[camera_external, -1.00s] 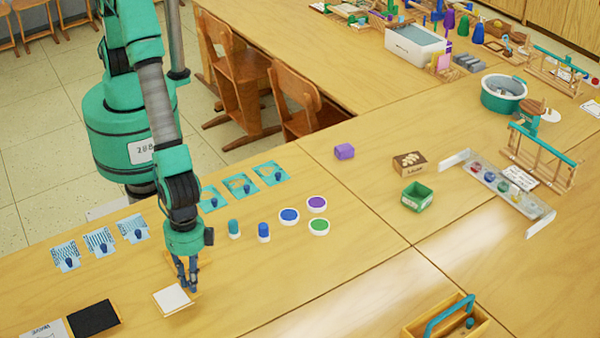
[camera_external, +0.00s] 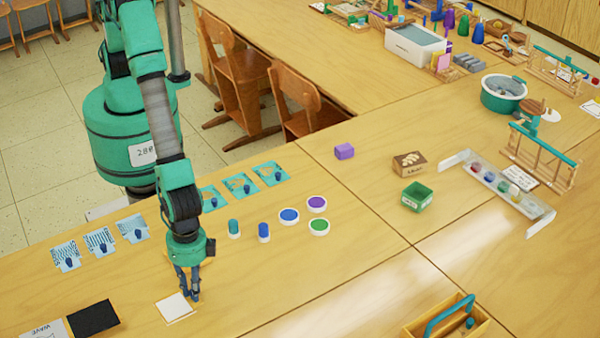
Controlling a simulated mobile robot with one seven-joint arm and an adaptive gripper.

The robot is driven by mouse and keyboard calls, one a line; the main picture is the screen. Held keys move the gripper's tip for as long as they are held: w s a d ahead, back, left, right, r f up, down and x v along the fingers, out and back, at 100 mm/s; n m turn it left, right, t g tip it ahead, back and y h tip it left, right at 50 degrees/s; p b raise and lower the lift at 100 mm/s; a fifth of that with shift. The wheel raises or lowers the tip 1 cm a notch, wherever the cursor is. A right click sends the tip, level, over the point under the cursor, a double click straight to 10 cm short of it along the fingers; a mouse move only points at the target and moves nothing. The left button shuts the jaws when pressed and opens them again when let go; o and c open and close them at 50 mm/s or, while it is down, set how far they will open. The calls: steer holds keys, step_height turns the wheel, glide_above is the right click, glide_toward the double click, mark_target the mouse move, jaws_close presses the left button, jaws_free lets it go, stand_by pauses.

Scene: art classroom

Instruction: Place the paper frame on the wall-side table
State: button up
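A small flat piece with a white face and a thin tan edge (camera_external: 174,308), which I take for the paper frame, is at the front left of the near table (camera_external: 335,285). My gripper (camera_external: 189,296) points down at its upper right edge, fingertips very close to or touching it. The fingers are small and seen from one side. I cannot tell whether they pinch the edge or only rest against it, nor whether the frame is lifted slightly. A tan strip (camera_external: 207,261) shows partly behind my gripper.
A black panel (camera_external: 93,318) lies left of the frame. Blue cards (camera_external: 100,242), small cylinders (camera_external: 234,229) and round pots (camera_external: 289,216) stand behind. A wooden carrier with a blue handle (camera_external: 450,318) is at front right. The middle of the near table is clear. Another long table (camera_external: 350,70) is behind.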

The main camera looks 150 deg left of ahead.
steer(key=o, duration=0.3)
steer(key=shift+o, duration=0.2)
step_height(320, 180, up, 12)
steer(key=p, duration=0.2)
steer(key=shift+s+a, duration=0.25)
steer(key=shift+a, duration=0.2)
steer(key=shift+r, duration=0.15)
stand_by(0.3)
